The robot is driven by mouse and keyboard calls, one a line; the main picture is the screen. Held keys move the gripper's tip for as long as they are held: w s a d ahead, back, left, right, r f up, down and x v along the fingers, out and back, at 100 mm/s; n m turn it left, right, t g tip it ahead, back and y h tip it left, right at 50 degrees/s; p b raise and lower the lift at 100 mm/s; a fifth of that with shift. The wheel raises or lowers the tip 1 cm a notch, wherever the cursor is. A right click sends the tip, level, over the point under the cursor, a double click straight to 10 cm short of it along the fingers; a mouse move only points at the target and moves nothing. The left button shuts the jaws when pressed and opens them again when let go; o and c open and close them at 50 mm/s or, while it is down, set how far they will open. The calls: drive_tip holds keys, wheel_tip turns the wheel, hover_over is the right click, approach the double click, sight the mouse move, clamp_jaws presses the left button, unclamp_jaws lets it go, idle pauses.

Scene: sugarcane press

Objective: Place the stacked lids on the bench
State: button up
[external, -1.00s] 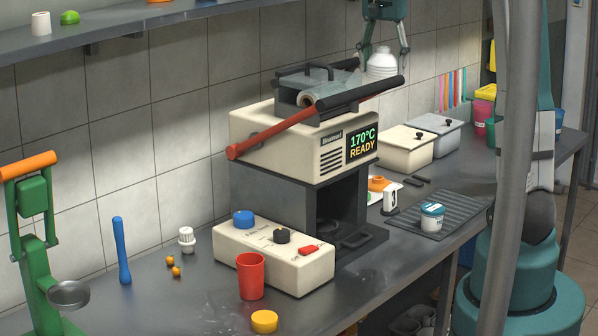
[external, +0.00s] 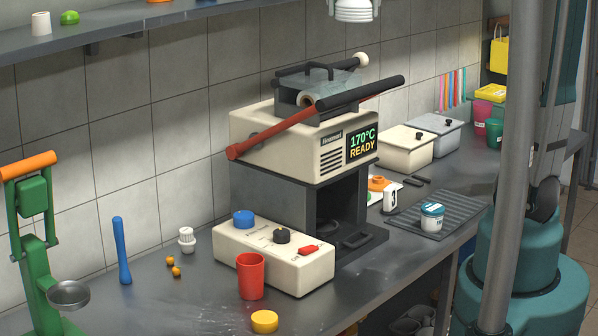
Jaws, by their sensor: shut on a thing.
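The stacked white lids (external: 357,11) hang in the air at the top edge of the external view, above the press, with their upper part cut off by the frame. They are apart from everything below them. The grey bench (external: 205,297) runs along the tiled wall, well below the lids.
The cream press (external: 285,140) with red and black levers (external: 358,95) stands mid-bench, reading 170°C READY. Bins (external: 405,150) and a ribbed mat (external: 455,215) lie right.

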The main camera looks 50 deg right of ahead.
drive_tip(key=w+a+f+n+b, duration=0.15)
drive_tip(key=a+f, duration=0.25)
drive_tip(key=a, duration=0.6)
drive_tip(key=w+a+f+n, duration=0.2)
drive_tip(key=w+a+f, duration=0.1)
drive_tip(key=a, duration=0.7)
drive_tip(key=w+a+f+n+b, duration=0.15)
drive_tip(key=a+f, duration=0.25)
drive_tip(key=a, duration=0.6)
drive_tip(key=s+a+f+n+b, duration=0.15)
drive_tip(key=a+f, duration=0.35)
drive_tip(key=a, duration=0.5)
drive_tip(key=s+a+f+n+b, duration=0.1)
drive_tip(key=a+f+n, duration=0.1)
drive_tip(key=a+f, duration=0.5)
drive_tip(key=s+a+f+n+b, duration=0.1)
drive_tip(key=a+f+n, duration=0.15)
drive_tip(key=a, duration=0.95)
drive_tip(key=w+f+m+b, duration=0.1)
drive_tip(key=w+f, duration=0.7)
drive_tip(key=f, duration=0.5)
drive_tip(key=w+f+m+b, duration=0.1)
drive_tip(key=w+f, duration=0.7)
drive_tip(key=f, duration=0.5)
drive_tip(key=shift+d+f, duration=0.15)
drive_tip(key=shift+d, duration=0.2)
drive_tip(key=shift+w+f, duration=0.1)
hover_over(131, 313)
drive_tip(key=shift+f+b, duration=0.45)
drive_tip(key=shift+f, duration=2.55)
